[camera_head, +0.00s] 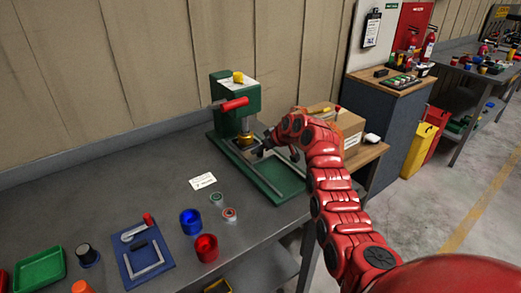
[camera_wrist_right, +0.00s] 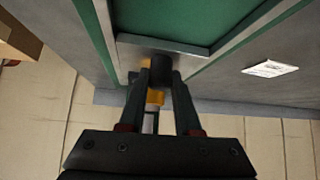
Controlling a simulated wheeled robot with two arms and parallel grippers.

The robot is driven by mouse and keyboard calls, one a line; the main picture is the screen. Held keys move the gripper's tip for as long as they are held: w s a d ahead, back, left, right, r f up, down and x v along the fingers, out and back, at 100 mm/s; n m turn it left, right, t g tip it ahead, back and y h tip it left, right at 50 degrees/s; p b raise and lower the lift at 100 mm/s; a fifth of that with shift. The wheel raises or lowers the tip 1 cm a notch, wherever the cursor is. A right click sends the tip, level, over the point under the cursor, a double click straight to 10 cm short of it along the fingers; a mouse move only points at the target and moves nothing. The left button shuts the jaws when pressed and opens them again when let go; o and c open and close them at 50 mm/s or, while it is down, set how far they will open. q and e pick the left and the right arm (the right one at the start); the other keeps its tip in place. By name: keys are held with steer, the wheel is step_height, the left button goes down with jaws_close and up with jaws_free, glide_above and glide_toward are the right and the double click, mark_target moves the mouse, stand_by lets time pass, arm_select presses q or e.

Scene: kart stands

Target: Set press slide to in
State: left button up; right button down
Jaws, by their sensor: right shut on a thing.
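The green press (camera_head: 238,98) stands at the back of the grey workbench, with a red lever and a yellow knob on top. Its green base (camera_head: 262,178) has pale metal rails and reaches toward the front right. The press slide (camera_head: 239,151) is a metal plate under the press head, partly hidden by my gripper. My right gripper (camera_head: 262,151) is low over the rails at the slide. In the right wrist view my right gripper (camera_wrist_right: 160,78) is shut on the slide's dark knob (camera_wrist_right: 160,68); a yellow part shows just beyond it. My left gripper is not in view.
A cardboard box (camera_head: 347,124) on a wooden-topped stand is close behind my right arm. A white card (camera_head: 203,182), a blue cup (camera_head: 190,221), a red cup (camera_head: 206,247) and a blue fixture (camera_head: 145,252) sit on the bench left of the base.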

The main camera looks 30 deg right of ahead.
steer(key=c, duration=0.9)
jaws_free()
steer(key=shift+w+r, duration=0.15)
steer(key=shift+r, duration=0.05)
steer(key=shift+c, duration=0.2)
steer(key=o, duration=0.3)
steer(key=shift+w+f, duration=0.2)
steer(key=shift+o, duration=0.2)
steer(key=shift+s, duration=0.1)
steer(key=shift+s+r, duration=0.1)
steer(key=shift+r, duration=0.05)
steer(key=b+v, duration=0.1)
steer(key=v, duration=1.6)
steer(key=shift+b, duration=0.3)
